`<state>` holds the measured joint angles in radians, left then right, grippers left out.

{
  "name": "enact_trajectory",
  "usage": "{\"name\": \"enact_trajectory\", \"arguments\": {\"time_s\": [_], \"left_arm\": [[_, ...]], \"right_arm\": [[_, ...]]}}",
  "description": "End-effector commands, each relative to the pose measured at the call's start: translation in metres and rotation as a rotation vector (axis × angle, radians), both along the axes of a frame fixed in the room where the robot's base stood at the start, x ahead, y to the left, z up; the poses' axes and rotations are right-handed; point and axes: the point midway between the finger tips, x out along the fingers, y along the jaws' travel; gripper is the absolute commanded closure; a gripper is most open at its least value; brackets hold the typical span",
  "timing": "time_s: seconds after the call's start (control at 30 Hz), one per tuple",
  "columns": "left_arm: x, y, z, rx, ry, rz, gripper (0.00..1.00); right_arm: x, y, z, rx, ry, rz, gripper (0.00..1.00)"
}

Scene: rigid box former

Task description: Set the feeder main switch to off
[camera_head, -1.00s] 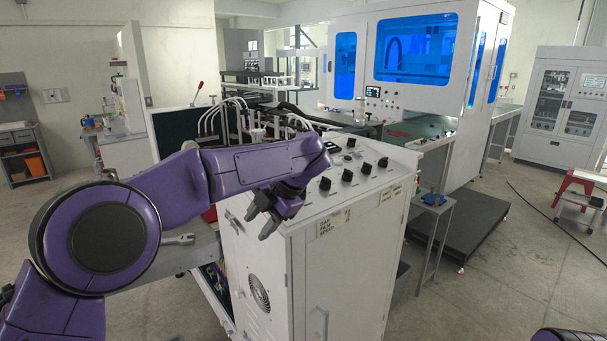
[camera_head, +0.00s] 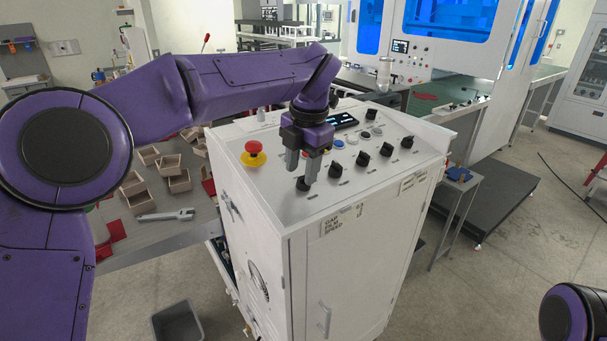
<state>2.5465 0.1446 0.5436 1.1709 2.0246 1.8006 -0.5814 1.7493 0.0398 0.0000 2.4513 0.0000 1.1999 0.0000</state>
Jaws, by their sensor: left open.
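The white control cabinet (camera_head: 345,255) has a sloped top panel with several black rotary knobs. My left gripper (camera_head: 302,175) points down over the front left corner of this panel, open. Its fingers are at the nearest black knob (camera_head: 303,185), which is partly hidden behind them; I cannot tell whether they touch it. More black knobs (camera_head: 336,171) run back to the right, and one stands alone at the rear (camera_head: 371,115). The small labels are unreadable, so I cannot tell which knob is the feeder main switch. My right gripper is out of view.
A red emergency stop button (camera_head: 255,148) on a yellow base stands left of my left gripper. A small display (camera_head: 342,121) and push buttons lie behind it.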

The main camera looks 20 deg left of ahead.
Motion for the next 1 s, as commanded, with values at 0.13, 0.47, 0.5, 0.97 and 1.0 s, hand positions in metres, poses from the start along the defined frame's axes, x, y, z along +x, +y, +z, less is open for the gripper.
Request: {"name": "enact_trajectory", "arguments": {"time_s": [0.13,0.47,0.5,0.97,1.0], "left_arm": [[0.008,0.001,-0.023,0.003,0.009,-0.003,0.54],[0.011,0.001,-0.031,0.003,0.011,-0.005,0.58],[0.01,0.001,-0.031,0.003,0.011,-0.005,0.71],[0.01,0.001,-0.032,-0.002,0.003,0.03,0.95],[0.01,0.001,-0.032,-0.005,-0.001,0.045,0.95]], "right_arm": [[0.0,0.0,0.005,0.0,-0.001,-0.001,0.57],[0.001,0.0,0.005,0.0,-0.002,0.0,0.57],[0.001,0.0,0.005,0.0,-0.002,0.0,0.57],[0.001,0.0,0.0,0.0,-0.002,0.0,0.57],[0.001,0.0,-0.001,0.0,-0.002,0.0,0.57]]}}
